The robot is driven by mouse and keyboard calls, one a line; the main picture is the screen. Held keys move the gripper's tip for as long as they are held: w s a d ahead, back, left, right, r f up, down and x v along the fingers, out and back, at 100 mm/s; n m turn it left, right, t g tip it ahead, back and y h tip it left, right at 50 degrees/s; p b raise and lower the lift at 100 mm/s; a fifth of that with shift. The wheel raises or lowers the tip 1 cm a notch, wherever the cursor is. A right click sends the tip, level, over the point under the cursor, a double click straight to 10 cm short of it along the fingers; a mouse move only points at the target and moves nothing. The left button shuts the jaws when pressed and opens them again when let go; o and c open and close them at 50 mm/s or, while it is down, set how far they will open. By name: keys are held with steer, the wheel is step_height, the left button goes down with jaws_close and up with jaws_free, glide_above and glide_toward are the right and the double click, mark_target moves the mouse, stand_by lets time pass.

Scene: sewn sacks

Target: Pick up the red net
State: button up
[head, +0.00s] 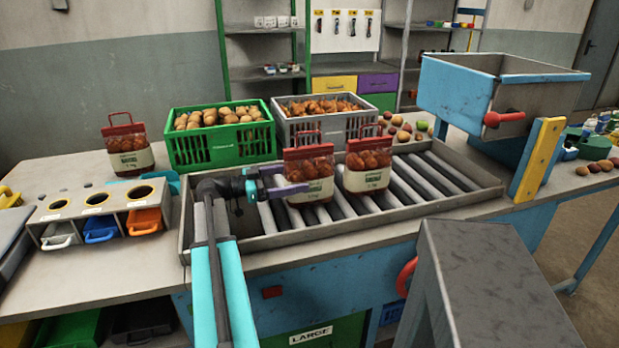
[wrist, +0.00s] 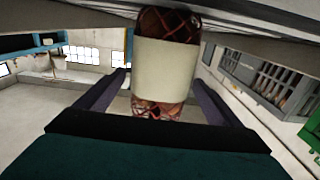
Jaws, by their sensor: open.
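Three red net sacks with pale labels and red handles show in the head view. One net sack (head: 309,166) stands upright on the rollers, directly in front of my gripper (head: 278,181). A second net sack (head: 367,166) stands just right of it on the rollers. A third net sack (head: 130,150) stands on the table at the left. My gripper is open. In the wrist view, the nearest net sack (wrist: 165,72) shows between the spread fingers of my gripper (wrist: 160,80), its label facing me. I cannot tell whether the fingers touch it.
The roller tray (head: 455,200) has raised edges. Behind it stand a green crate (head: 218,146) and a grey crate (head: 325,128) of produce. A box with coloured drawers (head: 98,213) is at the left. A blue hopper (head: 455,92) stands at the right.

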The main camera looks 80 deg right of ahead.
mark_target(309, 147)
steer(key=shift+s, duration=0.1)
steer(key=shift+p+x, duration=0.9)
steer(key=shift+x, duration=1.55)
steer(key=shift+d+r, duration=0.1)
steer(key=shift+r, duration=0.05)
steer(key=c, duration=2)
steer(key=shift+o, duration=0.2)
steer(key=shift+r, duration=0.1)
steer(key=shift+r+b, duration=0.85)
steer(key=shift+r, duration=4.05)
